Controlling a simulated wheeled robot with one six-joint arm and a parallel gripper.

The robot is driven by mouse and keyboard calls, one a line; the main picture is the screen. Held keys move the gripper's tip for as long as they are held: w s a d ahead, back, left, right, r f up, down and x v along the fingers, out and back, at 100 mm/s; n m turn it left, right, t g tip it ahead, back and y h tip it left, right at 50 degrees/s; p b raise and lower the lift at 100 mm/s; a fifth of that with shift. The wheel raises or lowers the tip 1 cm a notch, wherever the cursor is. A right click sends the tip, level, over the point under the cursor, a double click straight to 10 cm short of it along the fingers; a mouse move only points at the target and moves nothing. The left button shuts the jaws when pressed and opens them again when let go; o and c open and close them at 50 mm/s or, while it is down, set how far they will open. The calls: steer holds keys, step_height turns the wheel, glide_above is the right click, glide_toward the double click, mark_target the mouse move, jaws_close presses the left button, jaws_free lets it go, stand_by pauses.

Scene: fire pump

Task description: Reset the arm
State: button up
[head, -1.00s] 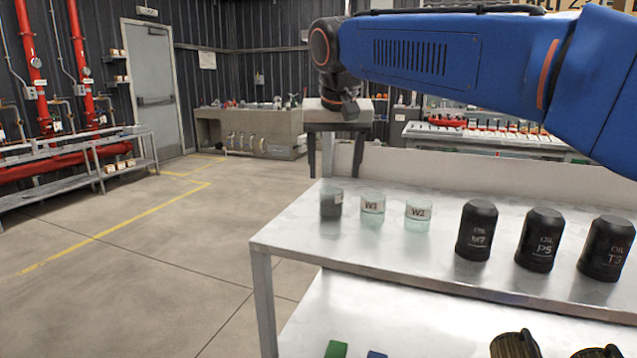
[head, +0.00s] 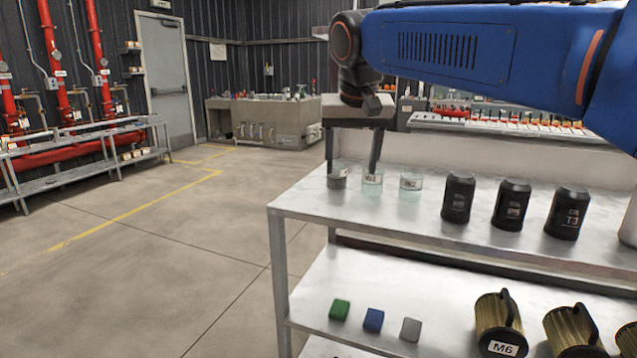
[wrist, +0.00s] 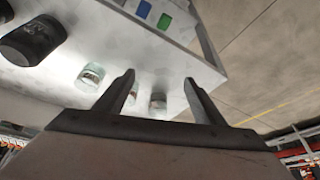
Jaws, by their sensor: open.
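My gripper (head: 352,166) hangs over the back left part of the shelf unit's top (head: 440,225), its two fingers apart and pointing down. A jar with dark grey contents (head: 337,182), a glass jar marked W3 (head: 372,186) and one marked W2 (head: 410,188) stand upright near the fingers. In the wrist view, the open gripper (wrist: 160,79) has a small jar (wrist: 158,103) visible between its fingers. I cannot tell the exact height of the fingers above the top. My blue arm (head: 470,50) reaches in from the right.
Black oil bottles (head: 457,198) stand to the right on the top. The floor (head: 140,270) to the left is clear.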

steer(key=s+d+f, duration=1.8)
steer(key=s+d, duration=0.1)
steer(key=s+d+f, duration=0.3)
steer(key=s+f, duration=0.6)
steer(key=f, duration=0.1)
steer(key=shift+f, duration=0.25)
